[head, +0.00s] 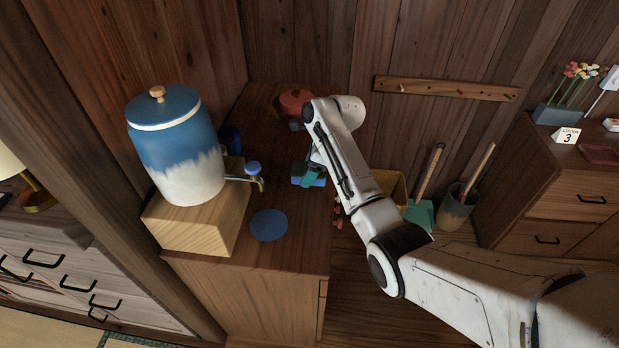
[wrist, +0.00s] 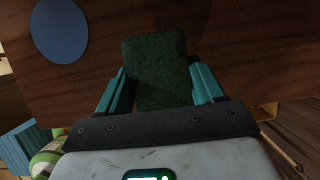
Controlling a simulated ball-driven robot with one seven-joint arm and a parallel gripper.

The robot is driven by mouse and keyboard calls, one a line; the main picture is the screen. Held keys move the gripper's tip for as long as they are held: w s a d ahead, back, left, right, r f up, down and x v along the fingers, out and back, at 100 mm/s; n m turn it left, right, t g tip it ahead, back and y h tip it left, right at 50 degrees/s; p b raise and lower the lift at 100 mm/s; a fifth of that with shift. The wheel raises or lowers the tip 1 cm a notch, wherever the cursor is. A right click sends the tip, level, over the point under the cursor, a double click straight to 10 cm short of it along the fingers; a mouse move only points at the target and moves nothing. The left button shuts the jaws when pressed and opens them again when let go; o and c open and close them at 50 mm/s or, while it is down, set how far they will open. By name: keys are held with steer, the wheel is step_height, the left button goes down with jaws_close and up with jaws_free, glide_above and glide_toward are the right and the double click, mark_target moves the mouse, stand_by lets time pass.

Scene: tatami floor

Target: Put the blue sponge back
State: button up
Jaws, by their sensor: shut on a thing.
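My gripper (wrist: 157,74) shows teal fingers in the wrist view, one on each side of a block-shaped sponge (wrist: 156,68) whose visible face is dark green. It is shut on the sponge. In the head view my gripper (head: 309,172) is over the right part of the wooden cabinet top (head: 300,242), and blue parts of the sponge (head: 319,182) show beside the teal fingers. Whether the sponge touches the cabinet top is hard to tell. My arm comes in from the right and hides part of the area behind.
A flat blue disc (head: 268,225) lies left of my gripper, below the tap of a blue and white dispenser (head: 178,150) on a wooden block (head: 195,222). A red pot (head: 294,101) and dark blue cup (head: 231,140) stand farther back.

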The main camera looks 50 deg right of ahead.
steer(key=shift+f, duration=1.5)
steer(key=shift+f, duration=0.1)
steer(key=o, duration=0.9)
steer(key=shift+o, duration=0.2)
steer(key=p+v, duration=0.1)
steer(key=v, duration=1.1)
steer(key=shift+s, duration=0.1)
